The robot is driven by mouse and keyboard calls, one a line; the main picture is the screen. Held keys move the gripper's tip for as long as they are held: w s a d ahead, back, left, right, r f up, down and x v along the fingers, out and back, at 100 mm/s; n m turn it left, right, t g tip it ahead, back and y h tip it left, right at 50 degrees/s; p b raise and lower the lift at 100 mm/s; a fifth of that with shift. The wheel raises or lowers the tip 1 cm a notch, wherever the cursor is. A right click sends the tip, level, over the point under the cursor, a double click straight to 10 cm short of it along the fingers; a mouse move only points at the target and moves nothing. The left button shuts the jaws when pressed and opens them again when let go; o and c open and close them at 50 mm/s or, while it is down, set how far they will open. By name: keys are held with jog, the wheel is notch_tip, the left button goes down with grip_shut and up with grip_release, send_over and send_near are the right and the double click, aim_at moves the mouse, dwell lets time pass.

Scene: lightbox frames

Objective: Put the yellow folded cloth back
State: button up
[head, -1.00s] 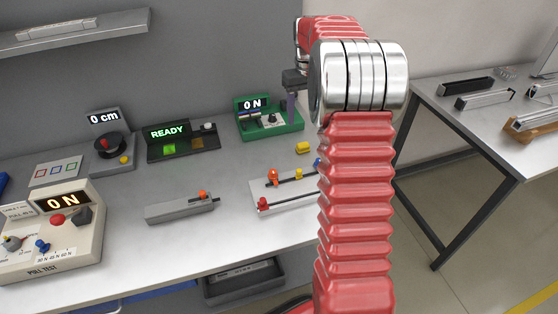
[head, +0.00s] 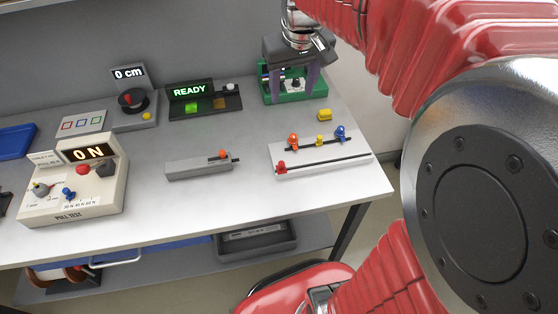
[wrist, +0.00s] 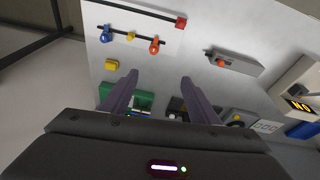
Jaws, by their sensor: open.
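A small yellow block-like piece (head: 324,115) lies on the bench in front of the green device, and is the likeliest match for the yellow folded cloth. It also shows in the wrist view (wrist: 112,65), left of the fingers. It is too small to tell whether it is cloth. My gripper (head: 289,84) points down in front of the green device, its two purple-grey fingers apart with nothing held between them. In the wrist view the open fingers (wrist: 159,80) reach over the bench, apart from the yellow piece.
The green device (head: 286,97) stands behind the fingers. A white slider board (head: 322,163) with coloured knobs lies nearer the front edge. A grey slider block (head: 198,169), READY box (head: 203,101) and pull tester (head: 88,190) stand further left. Bare bench lies between them.

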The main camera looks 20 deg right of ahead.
jog(key=s+a+f+t, duration=0.1)
jog(key=s+a+f, duration=0.1)
jog(key=s+a, duration=0.3)
jog(key=s+a+f+n+t, duration=0.1)
jog(key=s+a, duration=0.4)
jog(key=s, duration=0.6)
jog(key=shift+s+f+t+y, duration=0.15)
jog(key=shift+f+t+y, duration=0.15)
jog(key=shift+f, duration=0.25)
